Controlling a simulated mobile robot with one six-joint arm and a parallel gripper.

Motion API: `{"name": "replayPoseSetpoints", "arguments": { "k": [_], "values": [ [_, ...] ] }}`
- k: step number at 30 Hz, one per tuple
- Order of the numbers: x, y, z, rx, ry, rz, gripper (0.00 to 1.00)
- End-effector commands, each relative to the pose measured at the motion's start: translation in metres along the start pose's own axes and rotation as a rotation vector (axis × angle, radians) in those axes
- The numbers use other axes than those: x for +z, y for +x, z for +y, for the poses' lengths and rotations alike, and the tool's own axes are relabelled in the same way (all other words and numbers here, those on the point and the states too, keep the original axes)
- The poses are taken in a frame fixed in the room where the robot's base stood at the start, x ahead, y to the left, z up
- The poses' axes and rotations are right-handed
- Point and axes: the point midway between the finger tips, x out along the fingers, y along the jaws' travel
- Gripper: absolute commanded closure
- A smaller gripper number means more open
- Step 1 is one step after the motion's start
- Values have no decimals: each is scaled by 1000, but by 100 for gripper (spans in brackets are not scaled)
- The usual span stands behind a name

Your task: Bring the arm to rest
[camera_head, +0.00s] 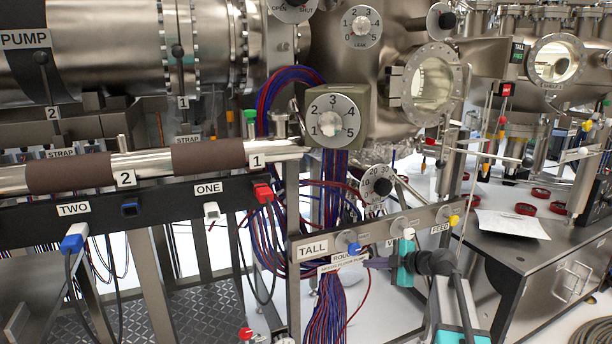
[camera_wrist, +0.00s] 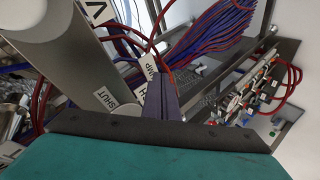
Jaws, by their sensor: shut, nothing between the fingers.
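My gripper (camera_head: 370,263) is in the lower middle of the head view, at the end of my teal and dark grey arm. Its dark fingers point left, in front of the lower panel (camera_head: 400,226) and just right of the white ROUGH label (camera_head: 341,258). I cannot tell from this view whether they touch the panel. In the wrist view the purple-grey fingers (camera_wrist: 162,90) are together with nothing between them. Labels and a grey tube lie beyond them there.
The panel carries a blue knob (camera_head: 354,248) and a yellow knob (camera_head: 453,220). Red and blue cables (camera_head: 326,305) hang to the left. A steel bench (camera_head: 540,250) with red rings and a paper sheet (camera_head: 511,224) stands right. In the wrist view a SHUT label (camera_wrist: 108,101) is close by.

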Motion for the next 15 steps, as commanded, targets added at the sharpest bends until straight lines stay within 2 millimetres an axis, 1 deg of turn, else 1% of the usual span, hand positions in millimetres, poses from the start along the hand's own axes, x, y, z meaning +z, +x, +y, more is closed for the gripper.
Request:
{"name": "replayPoseSetpoints", "arguments": {
  "k": [1, 7, 11, 15],
  "values": [
    [-4, 6, -14, -30, 22, 0, 100],
    [-7, 34, -76, -145, 112, -12, 100],
    [-10, 47, -119, -222, 174, -27, 100],
    [-15, 56, -166, -307, 245, -49, 100]
  ]
}}
